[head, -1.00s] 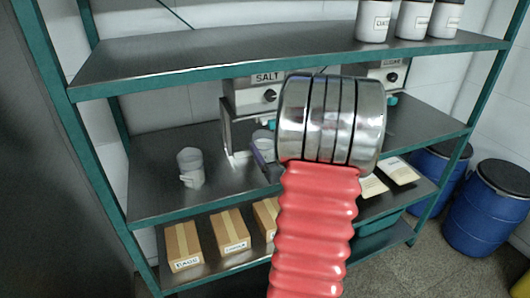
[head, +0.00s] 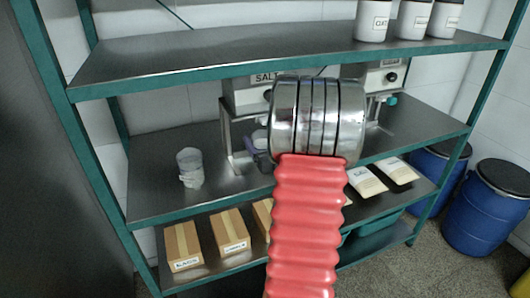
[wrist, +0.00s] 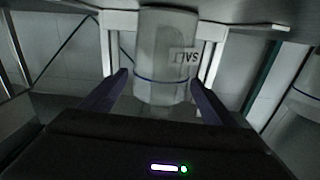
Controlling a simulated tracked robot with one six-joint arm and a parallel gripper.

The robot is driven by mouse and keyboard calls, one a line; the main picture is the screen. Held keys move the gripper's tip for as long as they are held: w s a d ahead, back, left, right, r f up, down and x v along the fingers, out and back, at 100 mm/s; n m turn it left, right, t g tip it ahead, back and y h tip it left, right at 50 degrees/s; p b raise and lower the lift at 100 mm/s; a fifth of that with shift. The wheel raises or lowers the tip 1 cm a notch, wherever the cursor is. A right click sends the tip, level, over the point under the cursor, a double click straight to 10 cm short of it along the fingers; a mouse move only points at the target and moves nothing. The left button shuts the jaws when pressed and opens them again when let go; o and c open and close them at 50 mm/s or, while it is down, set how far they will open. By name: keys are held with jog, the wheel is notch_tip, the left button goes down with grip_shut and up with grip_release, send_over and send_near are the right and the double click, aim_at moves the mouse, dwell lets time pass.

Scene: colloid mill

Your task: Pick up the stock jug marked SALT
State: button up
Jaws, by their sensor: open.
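The stock jug marked SALT (wrist: 165,50) is translucent, with a dark band around it and a partly visible label that looks turned over in the wrist view. It stands between the legs of a metal stand. My gripper (wrist: 158,82) is open, with one purple finger at each side of the jug's near part. I cannot tell whether either finger touches it. In the head view my gripper (head: 257,150) is at the SALT dispenser (head: 247,94) on the middle shelf, and my wrist hides most of the jug.
Another clear jug (head: 190,167) stands left on the middle shelf. A second dispenser (head: 385,76) is at the right. Labelled white pots (head: 373,20) stand on the upper shelf, boxes (head: 183,246) on the lower one. Blue drums (head: 488,208) stand on the floor at right.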

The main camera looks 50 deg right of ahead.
jog(key=shift+c, duration=0.2)
jog(key=c, duration=1.6)
jog(key=shift+o, duration=0.2)
jog(key=shift+r, duration=0.1)
